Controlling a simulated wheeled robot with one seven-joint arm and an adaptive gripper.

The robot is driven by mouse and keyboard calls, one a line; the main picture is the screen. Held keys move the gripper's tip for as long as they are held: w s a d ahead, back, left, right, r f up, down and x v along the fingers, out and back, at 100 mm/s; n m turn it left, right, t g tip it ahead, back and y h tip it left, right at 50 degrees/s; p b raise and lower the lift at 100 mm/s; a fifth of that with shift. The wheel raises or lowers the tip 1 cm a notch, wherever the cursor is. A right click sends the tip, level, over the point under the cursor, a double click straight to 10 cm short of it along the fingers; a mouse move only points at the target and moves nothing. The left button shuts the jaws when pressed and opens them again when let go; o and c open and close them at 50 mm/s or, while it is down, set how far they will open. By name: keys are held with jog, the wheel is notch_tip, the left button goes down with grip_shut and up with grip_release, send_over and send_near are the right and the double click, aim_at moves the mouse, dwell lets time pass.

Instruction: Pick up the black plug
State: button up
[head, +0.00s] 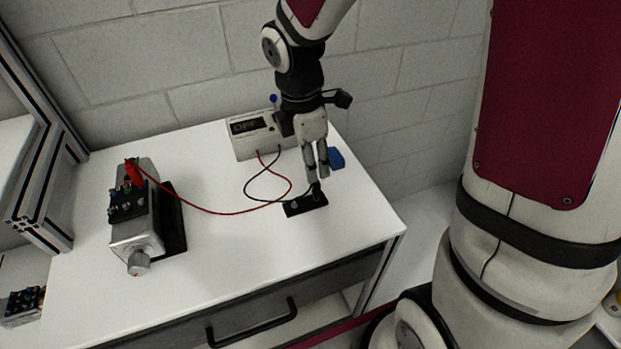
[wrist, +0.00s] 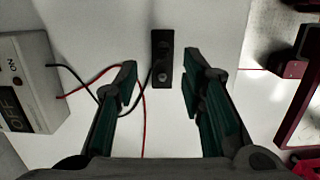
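The black plug (head: 316,189) stands upright at the right end of a small black holder (head: 293,208) on the white table. A thin black wire runs to this spot. My gripper (head: 317,170) points down just above the plug in the head view. In the wrist view my gripper (wrist: 160,75) is open, one finger on each side of the holder (wrist: 162,84), with clear gaps. The plug is hard to tell from the dark holder there. A grey round detail shows on the holder. Nothing is seen held.
A grey power box (head: 245,148), its display reading OFF, stands behind; it also shows at left in the wrist view (wrist: 38,75). A red wire (head: 225,213) runs from it to a red plug (head: 133,172) on the servo unit (head: 135,232). A blue object (head: 336,158) lies behind my gripper.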

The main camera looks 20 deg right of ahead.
aim_at(316, 184)
jog(key=f, duration=0.5)
jog(key=d+f, duration=0.1)
jog(key=f, duration=0.1)
jog(key=shift+s+f, duration=0.25)
grip_shut()
